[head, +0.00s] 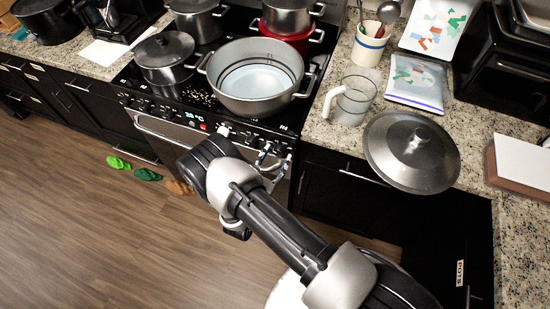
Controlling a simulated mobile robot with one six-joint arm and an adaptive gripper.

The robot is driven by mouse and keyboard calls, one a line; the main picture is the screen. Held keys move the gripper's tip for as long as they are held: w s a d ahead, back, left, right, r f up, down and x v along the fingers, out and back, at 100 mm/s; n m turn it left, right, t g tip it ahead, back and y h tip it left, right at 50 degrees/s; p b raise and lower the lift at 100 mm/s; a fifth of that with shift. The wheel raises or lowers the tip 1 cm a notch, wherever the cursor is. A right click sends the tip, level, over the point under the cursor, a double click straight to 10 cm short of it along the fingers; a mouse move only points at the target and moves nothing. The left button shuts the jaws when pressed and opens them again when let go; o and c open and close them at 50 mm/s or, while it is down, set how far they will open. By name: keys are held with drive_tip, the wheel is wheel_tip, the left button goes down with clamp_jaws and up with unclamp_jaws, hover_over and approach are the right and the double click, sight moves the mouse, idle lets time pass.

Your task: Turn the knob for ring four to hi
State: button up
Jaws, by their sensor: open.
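The black stove (200,110) stands at the top middle, with a front control panel carrying a lit display and a row of knobs. A pale knob (224,130) shows near the panel's middle. My gripper (268,156) is at the right part of the panel, in front of the stove, with its fingers pointed at the panel. It is open, and nothing shows held in it. My arm and gripper hide part of the panel and the knobs there, so I cannot tell which knob is ring four or whether the fingers touch one.
A large pot (255,103) stands on the stove's front right, and a lidded pot (164,60) on its front left. The oven handle (160,128) runs below the panel. A glass jug (352,101) and a big lid (411,150) are on the right counter.

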drive_tip(key=shift+c, duration=0.2)
drive_tip(key=c, duration=1)
drive_tip(key=shift+c, duration=0.2)
